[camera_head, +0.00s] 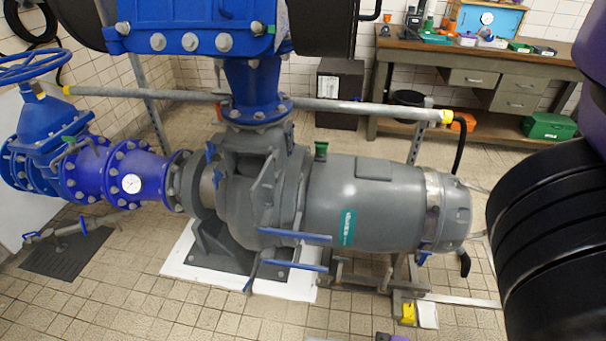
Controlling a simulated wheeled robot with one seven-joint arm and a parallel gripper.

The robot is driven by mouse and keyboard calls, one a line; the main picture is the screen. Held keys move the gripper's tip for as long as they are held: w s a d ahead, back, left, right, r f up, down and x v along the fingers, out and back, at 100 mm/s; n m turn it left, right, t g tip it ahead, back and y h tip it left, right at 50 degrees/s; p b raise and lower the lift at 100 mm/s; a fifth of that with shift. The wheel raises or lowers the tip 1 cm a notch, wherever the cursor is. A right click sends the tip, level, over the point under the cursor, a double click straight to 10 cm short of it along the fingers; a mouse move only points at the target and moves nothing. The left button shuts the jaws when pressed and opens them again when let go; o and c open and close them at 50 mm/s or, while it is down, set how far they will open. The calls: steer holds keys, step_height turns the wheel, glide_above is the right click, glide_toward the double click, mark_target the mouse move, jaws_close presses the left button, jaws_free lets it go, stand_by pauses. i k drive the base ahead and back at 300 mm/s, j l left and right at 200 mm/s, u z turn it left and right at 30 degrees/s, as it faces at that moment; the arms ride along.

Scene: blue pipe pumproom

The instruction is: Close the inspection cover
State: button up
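A large grey pump (262,195) with a grey motor body (385,205) lies across the middle of the view. No part is clearly marked as the inspection cover, and I cannot tell which part it is or whether it stands open. A raised rectangular plate (373,168) sits flat on top of the motor body. Two blue bars (295,237) stick out at the pump's front, low down. My gripper is not clearly visible; only my black ribbed arm shows at the right edge. A small dark and purple piece is cut off at the bottom edge.
A grey rail (350,106) crosses behind the pump. A workbench (440,52) with tools stands at the back right. A floor grate (66,249) lies at left; the tiled floor in front is mostly clear.

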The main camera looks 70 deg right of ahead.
mark_target(263, 188)
steer(key=z, duration=1.1)
steer(key=k+l+u, duration=0.2)
steer(key=i+j, duration=0.05)
steer(key=j, duration=0.05)
